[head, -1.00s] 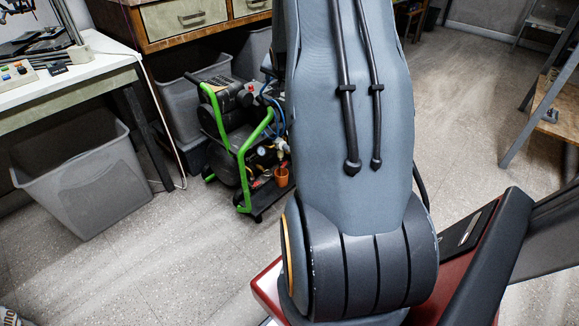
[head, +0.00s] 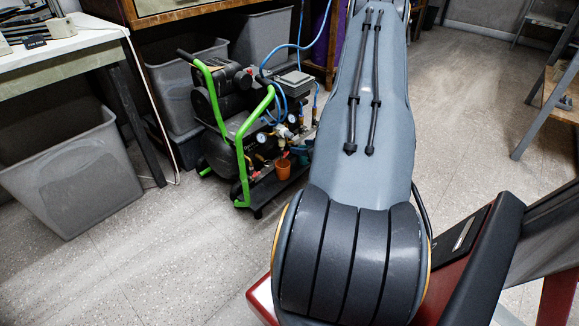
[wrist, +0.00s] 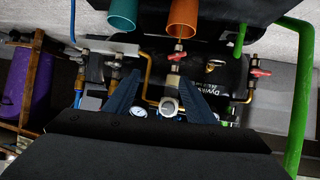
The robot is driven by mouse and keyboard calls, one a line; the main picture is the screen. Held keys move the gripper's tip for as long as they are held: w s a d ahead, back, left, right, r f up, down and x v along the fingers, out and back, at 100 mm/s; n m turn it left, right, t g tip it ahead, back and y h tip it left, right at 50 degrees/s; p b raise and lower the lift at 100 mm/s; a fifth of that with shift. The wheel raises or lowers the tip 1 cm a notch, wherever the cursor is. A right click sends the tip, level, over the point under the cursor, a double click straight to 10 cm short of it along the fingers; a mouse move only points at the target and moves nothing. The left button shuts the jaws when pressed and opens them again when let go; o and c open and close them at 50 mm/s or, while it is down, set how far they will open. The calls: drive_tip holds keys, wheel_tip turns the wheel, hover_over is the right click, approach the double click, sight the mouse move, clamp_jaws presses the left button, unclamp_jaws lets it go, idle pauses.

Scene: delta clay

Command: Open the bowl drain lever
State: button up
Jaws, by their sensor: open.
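My gripper (wrist: 158,76) shows in the wrist view, its two dark fingers apart with nothing held between them. Just beyond the fingertips, a small red lever (wrist: 179,56) sits on a brass fitting next to an orange cup (wrist: 183,18). A second red lever (wrist: 259,73) is farther right on brass pipework. I cannot tell for certain which is the bowl drain lever. A teal cup (wrist: 122,14) is left of the orange one. In the head view the orange cup (head: 283,166) is at the green-framed compressor (head: 235,150), and my arm hides the gripper.
Round gauges (wrist: 169,106) and brass pipes lie close around the fingers. The green frame tube (wrist: 300,100) is at the right. Grey bins (head: 75,175) and a white bench (head: 70,45) are left of the compressor. The floor in front is clear.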

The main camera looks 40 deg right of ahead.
sight(286, 154)
wheel_tip(286, 154, down, 7)
drive_tip(key=s+a+n+t+y+b, duration=0.1)
drive_tip(key=s+n+t+y+b, duration=0.2)
drive_tip(key=n+t+b, duration=0.4)
drive_tip(key=w+g+b, duration=0.1)
drive_tip(key=w+b, duration=0.3)
drive_tip(key=w, duration=0.3)
drive_tip(key=shift+w+a+m, duration=0.35)
drive_tip(key=shift+a+m, duration=0.05)
drive_tip(key=shift+f, duration=0.1)
drive_tip(key=shift+c, duration=0.4)
drive_tip(key=c, duration=1)
